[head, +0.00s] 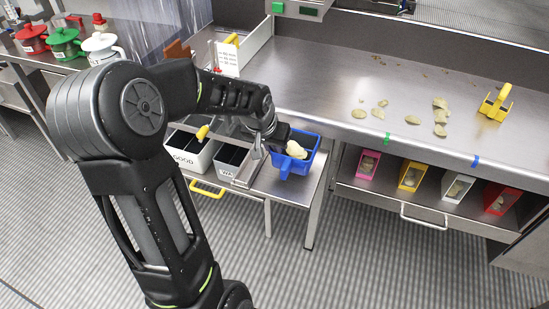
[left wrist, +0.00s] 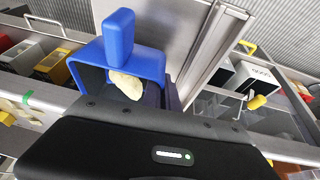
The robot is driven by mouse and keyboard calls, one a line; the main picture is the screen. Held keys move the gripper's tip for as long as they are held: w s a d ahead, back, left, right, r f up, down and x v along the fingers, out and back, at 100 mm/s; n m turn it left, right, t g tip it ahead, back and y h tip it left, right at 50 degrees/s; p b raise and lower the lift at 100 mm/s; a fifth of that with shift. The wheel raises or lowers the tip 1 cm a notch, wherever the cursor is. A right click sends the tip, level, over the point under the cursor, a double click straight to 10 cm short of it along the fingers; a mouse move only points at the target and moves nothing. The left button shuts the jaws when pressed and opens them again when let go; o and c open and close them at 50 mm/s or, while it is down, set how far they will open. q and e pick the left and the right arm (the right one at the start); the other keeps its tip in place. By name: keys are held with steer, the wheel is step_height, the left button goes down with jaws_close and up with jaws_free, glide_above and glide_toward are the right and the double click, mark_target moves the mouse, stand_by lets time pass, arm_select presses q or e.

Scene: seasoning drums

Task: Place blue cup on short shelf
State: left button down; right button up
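The blue cup (head: 307,158) is at the right end of the short steel shelf (head: 287,191), with a pale chip-like piece (head: 296,150) in it and its handle toward me. I cannot tell whether it rests on the shelf or is just above it. My left gripper (head: 276,137) is right at the cup's back left side. In the left wrist view the cup (left wrist: 146,62) is upside down in the picture, close beyond my black gripper body, which hides the fingers and the cup's near wall. My right gripper is not in view.
Bins marked GOOD (head: 190,155) and another label (head: 232,165) sit left of the cup. The higher steel table (head: 330,90) holds scattered chips and a yellow cup (head: 495,103). Pink, yellow, white and red cups stand on a shelf below it. Lidded pots (head: 65,43) are at far left.

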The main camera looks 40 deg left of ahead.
arm_select(q)
steer(key=shift+f, duration=0.1)
steer(key=shift+f, duration=1.75)
steer(key=shift+f, duration=0.2)
steer(key=c, duration=1.6)
jaws_free()
steer(key=shift+c, duration=0.2)
steer(key=shift+r, duration=0.1)
